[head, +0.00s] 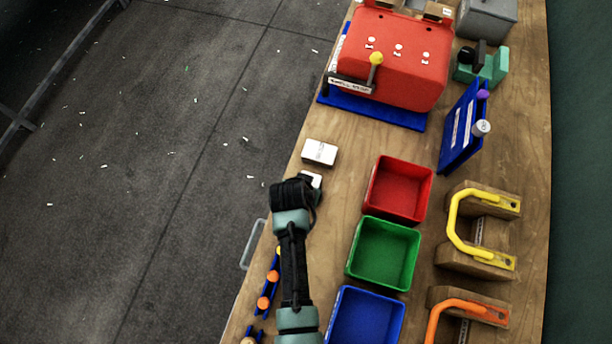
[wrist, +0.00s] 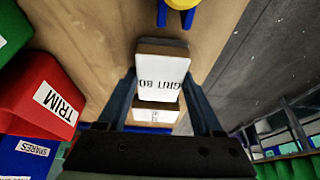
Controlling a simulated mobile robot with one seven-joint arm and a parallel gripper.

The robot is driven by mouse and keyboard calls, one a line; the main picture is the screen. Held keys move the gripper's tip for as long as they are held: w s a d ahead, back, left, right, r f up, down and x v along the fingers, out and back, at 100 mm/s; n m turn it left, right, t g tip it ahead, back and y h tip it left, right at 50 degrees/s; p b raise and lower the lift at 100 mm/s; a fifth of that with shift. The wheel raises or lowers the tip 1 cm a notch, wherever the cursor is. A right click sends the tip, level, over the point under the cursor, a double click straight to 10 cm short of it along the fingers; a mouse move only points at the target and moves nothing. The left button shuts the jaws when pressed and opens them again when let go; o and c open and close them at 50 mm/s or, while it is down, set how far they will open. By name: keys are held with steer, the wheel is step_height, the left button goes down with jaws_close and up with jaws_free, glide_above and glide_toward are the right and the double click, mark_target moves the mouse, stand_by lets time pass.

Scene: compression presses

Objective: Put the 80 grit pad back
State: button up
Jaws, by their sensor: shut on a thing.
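The 80 grit pad (wrist: 163,78) is a block with a white face printed "GRIT 80" and a brown edge. It sits between the two fingers of my gripper (wrist: 161,88) in the wrist view, and the gripper is shut on it. In the head view my gripper (head: 305,188) is over the left part of the bench, and only a white corner of the pad (head: 314,180) shows past it. I cannot tell whether the pad touches the bench. A second white-topped block (head: 320,152) lies just beyond; it also shows in the wrist view (wrist: 156,114).
Red (head: 399,190), green (head: 384,252) and blue (head: 366,318) bins stand right of my arm. A red press (head: 398,60) on a blue base is at the back. A blue rack with orange knobs (head: 268,290) runs along the left edge. Yellow (head: 456,225) and orange handles are at right.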

steer(key=o, duration=1.3)
steer(key=shift+f, duration=0.1)
steer(key=shift+r, duration=0.25)
steer(key=v, duration=1.2)
steer(key=w+r+n+t, duration=0.1)
steer(key=w+r+t, duration=0.3)
steer(key=w+r, duration=0.45)
steer(key=w+r+t, duration=0.3)
steer(key=w+r, duration=0.3)
steer(key=r, duration=0.6)
step_height(320, 180, up, 16)
steer(key=w+t+y, duration=0.1)
steer(key=w+t, duration=0.1)
steer(key=t, duration=0.3)
steer(key=s+r+n+t, duration=0.1)
steer(key=s+r+t, duration=0.2)
steer(key=r, duration=0.7)
steer(key=s+d+r+t, duration=0.1)
steer(key=s+r+t, duration=0.3)
steer(key=r, duration=0.7)
steer(key=s+r+n+t, duration=0.1)
steer(key=s+r+t, duration=0.3)
steer(key=r, duration=0.6)
steer(key=shift+s+d+r+n, duration=0.2)
steer(key=shift+s+d+n, duration=0.15)
steer(key=shift+s, duration=0.7)
